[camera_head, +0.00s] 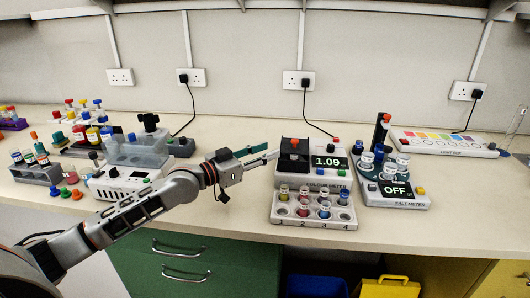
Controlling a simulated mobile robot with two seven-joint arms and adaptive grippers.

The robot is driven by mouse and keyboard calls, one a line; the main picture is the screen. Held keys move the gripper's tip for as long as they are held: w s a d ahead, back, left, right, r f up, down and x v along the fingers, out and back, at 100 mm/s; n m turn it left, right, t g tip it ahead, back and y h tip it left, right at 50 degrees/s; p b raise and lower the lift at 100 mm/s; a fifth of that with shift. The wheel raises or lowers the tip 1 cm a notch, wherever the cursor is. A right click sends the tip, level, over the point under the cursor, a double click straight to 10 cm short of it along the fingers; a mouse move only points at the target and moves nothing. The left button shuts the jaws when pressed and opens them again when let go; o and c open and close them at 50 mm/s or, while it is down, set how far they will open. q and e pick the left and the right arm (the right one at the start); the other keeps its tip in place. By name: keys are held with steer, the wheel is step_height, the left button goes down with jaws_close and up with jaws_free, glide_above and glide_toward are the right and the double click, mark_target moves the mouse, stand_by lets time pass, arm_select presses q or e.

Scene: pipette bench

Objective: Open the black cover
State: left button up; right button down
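The black cover (294,148) is a small black block with a red knob on top, on the left part of the white colour meter (312,183). It looks closed, lying flat on the meter. The meter's display (329,162) reads 1.09. My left gripper (272,151) reaches in from the left, its fingers pointing right at the cover's left side. The fingers look slightly apart with nothing between them. The tips end close to the cover; whether they touch it I cannot tell. My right gripper is not in view.
A rack with several vials (313,214) stands in front of the meter. The salt meter (399,192), reading OFF, stands close on the right. A light box (441,144) lies further right. Another device (128,180) and racks stand at the left. Bare bench (230,222) lies below the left gripper.

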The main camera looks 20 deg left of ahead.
mark_target(292, 141)
arm_select(q)
steer(key=shift+o, duration=0.2)
steer(key=p, duration=0.1)
steer(key=w+p, duration=0.1)
steer(key=shift+w+d+r+p, duration=0.1)
steer(key=shift+d+r+p, duration=0.2)
steer(key=shift+r, duration=0.1)
steer(key=x, duration=0.5)
steer(key=f+b+x, duration=0.1)
steer(key=x, duration=0.2)
steer(key=shift+w, duration=0.1)
steer(key=shift+d, duration=0.1)
jaws_close()
